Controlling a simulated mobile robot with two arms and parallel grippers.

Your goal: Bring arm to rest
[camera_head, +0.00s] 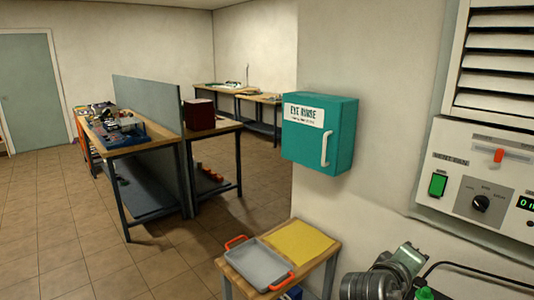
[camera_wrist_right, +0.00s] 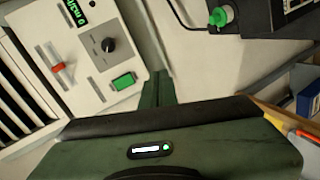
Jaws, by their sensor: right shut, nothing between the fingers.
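My right gripper (camera_wrist_right: 160,78) shows in the right wrist view as a dark green body with narrow fingers together, shut and empty. Its fingers point toward the white vent fan panel (camera_wrist_right: 92,48), with the green switch just left of the fingertips. I cannot tell the exact gap to the panel. In the head view, grey and green parts of my right arm show at the bottom right, below the panel (camera_head: 475,185). My left gripper is not in view.
A small wooden table with a grey orange-handled tray (camera_head: 262,265) and yellow mat (camera_head: 300,242) stands left of my arm. A teal eye rinse cabinet (camera_head: 335,150) juts from the wall. A black box with a green knob (camera_wrist_right: 221,16) is close by. Floor at left is open.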

